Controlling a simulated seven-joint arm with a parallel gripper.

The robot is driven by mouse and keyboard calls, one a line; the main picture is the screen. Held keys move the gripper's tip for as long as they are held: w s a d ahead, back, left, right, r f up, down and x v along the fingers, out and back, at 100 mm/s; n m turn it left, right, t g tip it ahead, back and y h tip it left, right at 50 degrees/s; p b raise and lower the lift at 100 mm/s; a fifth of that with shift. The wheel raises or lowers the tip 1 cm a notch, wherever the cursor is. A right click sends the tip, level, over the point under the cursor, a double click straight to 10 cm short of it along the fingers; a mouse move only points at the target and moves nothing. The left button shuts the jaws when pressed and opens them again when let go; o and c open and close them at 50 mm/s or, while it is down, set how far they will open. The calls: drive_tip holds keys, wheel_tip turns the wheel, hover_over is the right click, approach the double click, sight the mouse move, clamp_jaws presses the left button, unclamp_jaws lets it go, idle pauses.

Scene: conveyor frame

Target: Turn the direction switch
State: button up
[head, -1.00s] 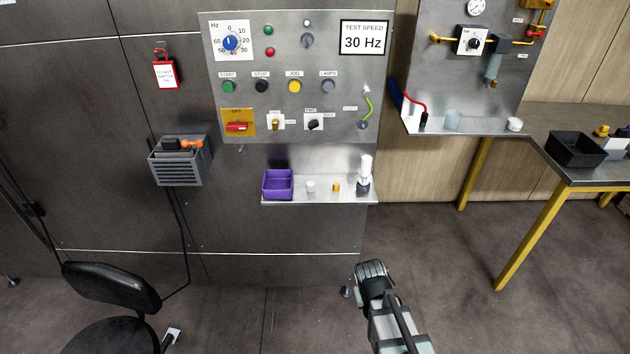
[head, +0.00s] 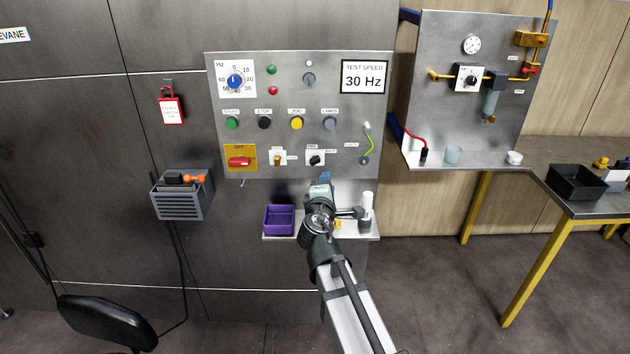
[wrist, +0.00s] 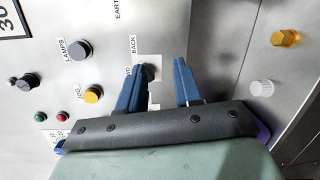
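The direction switch (head: 315,159) is a small black knob on a white plate, low on the grey control panel, with FWD and BACK labels. In the wrist view the switch (wrist: 152,72) shows at the edge of the left blue finger, which partly hides it. My gripper (wrist: 160,66) is open, its two blue fingers pointing at the panel with a gap between them and nothing held. In the head view my gripper (head: 326,178) is just below and slightly right of the switch. I cannot tell whether a finger touches it.
Left of the switch are a toggle (head: 278,158) and a red rotary handle (head: 239,161). A green earth cable (head: 368,148) hangs to the right. Push buttons sit above the switch.

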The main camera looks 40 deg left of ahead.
sight(315, 163)
drive_tip(key=shift+w+a+r+n+g+y, duration=0.25)
drive_tip(key=shift+w+a+n+y, duration=0.3)
drive_tip(key=shift+a+n, duration=0.6)
drive_tip(key=shift+w+a+r+n+g+y, duration=0.25)
drive_tip(key=shift+w+a+n, duration=0.5)
drive_tip(key=shift+a, duration=0.85)
drive_tip(key=shift+w+a+r+n+g+y, duration=0.1)
drive_tip(key=shift+w+a+r+n+y, duration=0.3)
drive_tip(key=shift+a+n, duration=0.8)
drive_tip(key=shift+a+f, duration=0.1)
drive_tip(key=shift+f, duration=0.05)
clamp_jaws()
drive_tip(key=n, duration=1)
drive_tip(key=shift+n, duration=0.3)
drive_tip(key=shift+c, duration=1.5)
unclamp_jaws()
drive_tip(key=shift+n, duration=0.3)
drive_tip(key=o, duration=0.5)
drive_tip(key=shift+o, duration=0.2)
